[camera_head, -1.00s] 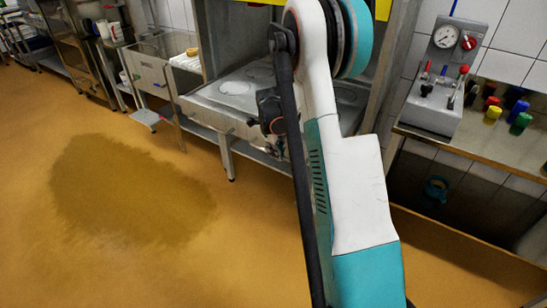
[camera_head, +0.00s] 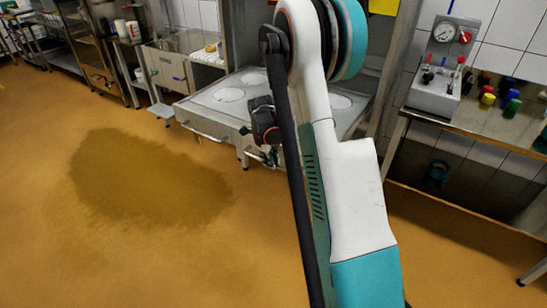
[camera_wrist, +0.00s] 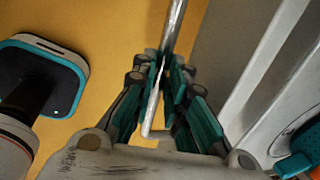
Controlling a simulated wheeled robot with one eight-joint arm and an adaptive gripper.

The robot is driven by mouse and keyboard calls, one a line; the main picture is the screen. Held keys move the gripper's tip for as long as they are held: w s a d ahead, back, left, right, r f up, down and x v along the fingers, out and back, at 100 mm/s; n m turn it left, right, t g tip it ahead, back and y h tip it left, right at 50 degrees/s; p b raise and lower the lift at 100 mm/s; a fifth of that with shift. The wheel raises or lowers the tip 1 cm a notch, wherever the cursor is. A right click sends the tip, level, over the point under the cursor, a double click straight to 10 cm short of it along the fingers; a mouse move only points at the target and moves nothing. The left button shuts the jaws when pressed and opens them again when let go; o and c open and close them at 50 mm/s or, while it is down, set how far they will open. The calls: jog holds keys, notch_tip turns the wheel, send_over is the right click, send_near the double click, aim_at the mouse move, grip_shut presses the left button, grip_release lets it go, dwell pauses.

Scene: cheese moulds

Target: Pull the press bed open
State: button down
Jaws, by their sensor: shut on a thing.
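The press bed (camera_head: 196,107) is a flat steel slab with pale round discs on top, sticking out of the press frame in the head view. A thin bar handle (camera_head: 205,134) runs along its front edge. My gripper (camera_head: 270,155) is at the right part of that front edge, partly hidden by my arm. In the wrist view my gripper (camera_wrist: 164,75) is shut on the shiny bar handle (camera_wrist: 172,30), which passes between the teal fingers.
A steel sink (camera_head: 165,68) stands left of the press. The orange floor (camera_head: 60,240) in front is open, with a dark wet-looking patch (camera_head: 150,180).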

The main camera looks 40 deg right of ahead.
jog(key=shift+s+a, duration=0.15)
jog(key=shift+a, duration=0.3)
jog(key=c, duration=1.6)
grip_release()
notch_tip(320, 180, up, 12)
jog(key=a, duration=0.2)
jog(key=shift+s, duration=0.4)
jog(key=shift+a+f, duration=0.1)
jog(key=shift+f, duration=0.05)
